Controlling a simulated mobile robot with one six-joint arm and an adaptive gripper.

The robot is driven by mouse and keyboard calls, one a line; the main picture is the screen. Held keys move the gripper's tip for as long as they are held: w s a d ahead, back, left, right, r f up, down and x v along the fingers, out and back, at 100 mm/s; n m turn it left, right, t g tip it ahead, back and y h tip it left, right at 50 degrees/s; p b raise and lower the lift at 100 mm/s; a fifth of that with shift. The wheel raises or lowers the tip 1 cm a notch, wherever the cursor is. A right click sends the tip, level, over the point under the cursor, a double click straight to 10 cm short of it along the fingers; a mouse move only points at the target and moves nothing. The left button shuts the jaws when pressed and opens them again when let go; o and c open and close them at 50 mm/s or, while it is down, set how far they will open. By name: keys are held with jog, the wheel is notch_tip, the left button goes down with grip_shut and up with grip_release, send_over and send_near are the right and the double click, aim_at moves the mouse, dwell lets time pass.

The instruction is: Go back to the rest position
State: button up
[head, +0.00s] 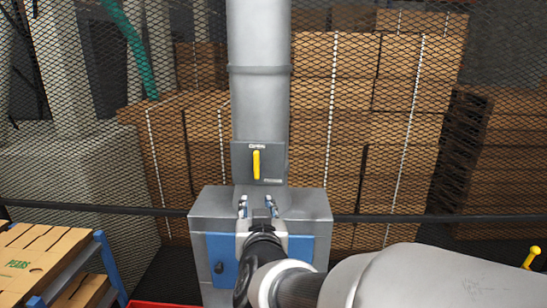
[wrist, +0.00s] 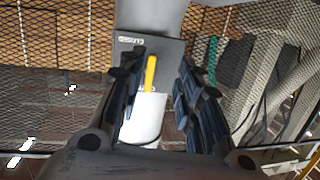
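My gripper (head: 257,207) is in front of the grey machine box, below the yellow handle. In the wrist view my gripper (wrist: 160,90) has its two dark fingers spread apart, with nothing between them that they touch. The yellow handle (head: 256,165) stands upright on a grey plate (head: 277,150) on the vertical pipe. In the wrist view the handle (wrist: 150,74) shows beyond the fingers, in the gap between them. My arm comes in from the lower right of the head view and hides part of the box front.
The grey box (head: 315,205) with a blue panel (head: 222,255) stands under the pipe (head: 260,100). A mesh fence with stacked boxes (head: 350,80) is behind. A blue-framed rack with cartons (head: 40,250) is at lower left. A red edge (head: 150,304) shows at the bottom.

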jog(key=s+d+f+g+b, duration=0.3)
jog(key=s+d+f, duration=0.3)
jog(key=s+f, duration=0.2)
jog(key=s+d+f+g+h+b, duration=0.1)
jog(key=s+d+f+g+b, duration=0.3)
jog(key=s+f, duration=0.5)
jog(key=s+d+f+g+h+b, duration=0.1)
jog(key=s+d+f+g+b, duration=0.2)
jog(key=s+d+f+b, duration=0.4)
jog(key=s+d+f, duration=0.1)
jog(key=s+f, duration=0.1)
jog(key=s, duration=0.4)
jog(key=shift+s+d+m+g, duration=0.2)
jog(key=shift+d+m+g, duration=0.05)
jog(key=shift+m+g, duration=0.15)
